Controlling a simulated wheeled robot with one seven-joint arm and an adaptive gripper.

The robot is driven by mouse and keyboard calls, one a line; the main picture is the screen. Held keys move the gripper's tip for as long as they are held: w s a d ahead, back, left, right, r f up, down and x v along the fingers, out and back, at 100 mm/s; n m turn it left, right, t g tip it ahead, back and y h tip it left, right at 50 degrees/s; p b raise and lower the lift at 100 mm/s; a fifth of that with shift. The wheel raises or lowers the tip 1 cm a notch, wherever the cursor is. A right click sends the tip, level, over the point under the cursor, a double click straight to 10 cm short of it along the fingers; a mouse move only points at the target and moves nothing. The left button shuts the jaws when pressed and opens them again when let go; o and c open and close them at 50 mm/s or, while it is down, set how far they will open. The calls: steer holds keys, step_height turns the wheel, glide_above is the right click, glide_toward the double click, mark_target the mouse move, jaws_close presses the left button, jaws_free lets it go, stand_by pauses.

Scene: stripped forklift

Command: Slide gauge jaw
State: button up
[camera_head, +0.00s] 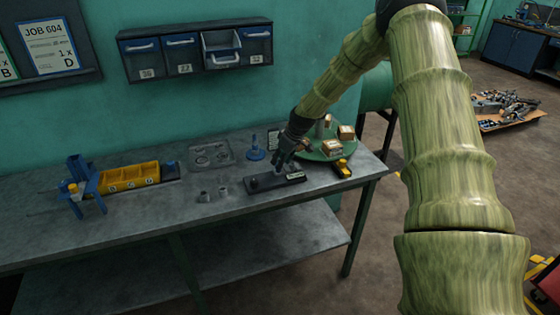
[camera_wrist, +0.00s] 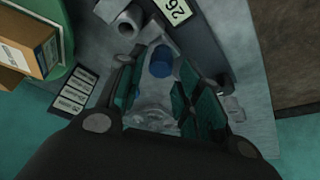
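The gauge (camera_head: 262,187) is a dark flat bar on the workbench, with a small pale label on its right part. In the wrist view, a dark gauge part (camera_wrist: 205,40) carries a pale readout marked 26. A pale metal piece with a blue round knob (camera_wrist: 161,62) lies between my fingers; I take it for the sliding jaw, but cannot be sure. My gripper (camera_head: 282,160) points down over the gauge. In the wrist view its fingers (camera_wrist: 162,75) stand apart on either side of the knob, with gaps showing. My gripper hides part of the gauge.
A green round tray (camera_head: 315,155) with small boxes stands just behind and right. A yellow-and-black tool (camera_head: 343,168) lies near the bench's right end. Small metal cylinders (camera_head: 205,196), a clear tray (camera_head: 211,154) and a blue stand (camera_head: 256,152) are left. The bench front is clear.

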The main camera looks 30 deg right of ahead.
steer(key=shift+p+x, duration=0.3)
steer(key=shift+x, duration=0.8)
jaws_close()
